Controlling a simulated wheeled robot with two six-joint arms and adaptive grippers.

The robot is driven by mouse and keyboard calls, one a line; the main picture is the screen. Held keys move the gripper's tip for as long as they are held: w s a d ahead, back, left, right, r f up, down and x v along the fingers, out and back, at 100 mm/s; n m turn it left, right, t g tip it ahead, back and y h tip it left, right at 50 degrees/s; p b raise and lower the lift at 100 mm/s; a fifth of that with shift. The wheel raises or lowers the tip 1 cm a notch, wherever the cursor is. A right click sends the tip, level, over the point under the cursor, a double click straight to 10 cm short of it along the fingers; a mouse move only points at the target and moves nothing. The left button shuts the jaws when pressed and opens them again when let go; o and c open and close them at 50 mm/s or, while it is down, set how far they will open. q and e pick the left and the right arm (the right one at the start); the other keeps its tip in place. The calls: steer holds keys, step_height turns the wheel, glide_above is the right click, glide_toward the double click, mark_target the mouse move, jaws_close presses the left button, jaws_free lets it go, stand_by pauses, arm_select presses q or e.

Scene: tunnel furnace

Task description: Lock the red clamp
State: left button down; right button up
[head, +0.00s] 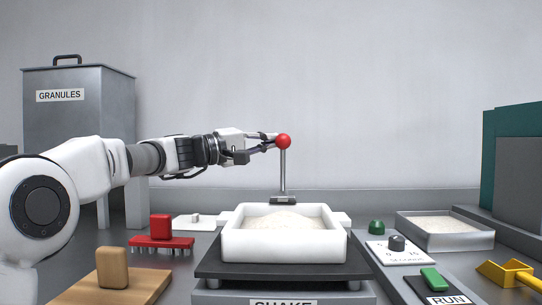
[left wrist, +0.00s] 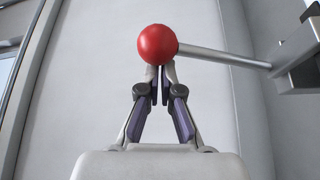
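The red clamp has a round red knob (head: 283,141) on a thin metal lever (head: 282,172). The lever stands upright from a dark base behind the white tray (head: 285,245). My left gripper (head: 270,142) comes in from the left, with its fingertips at the knob's left side. In the left wrist view the knob (left wrist: 158,44) sits at the fingertips (left wrist: 160,72) and partly covers them. The fingers are drawn together with only a thin gap, and the knob is not between them. Whether they touch the knob is hard to tell. My right gripper is not in view.
The white tray holds pale granules on a shaker marked SHAKE. A granules hopper (head: 80,105) stands at left. A dial (head: 396,243), green RUN switch (head: 434,279), metal tray (head: 445,239) and yellow scoop (head: 510,272) are right.

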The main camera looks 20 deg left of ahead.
arm_select(q)
steer(key=shift+s+d, duration=0.1)
stand_by(0.3)
steer(key=v, duration=1.2)
steer(key=shift+f, duration=0.1)
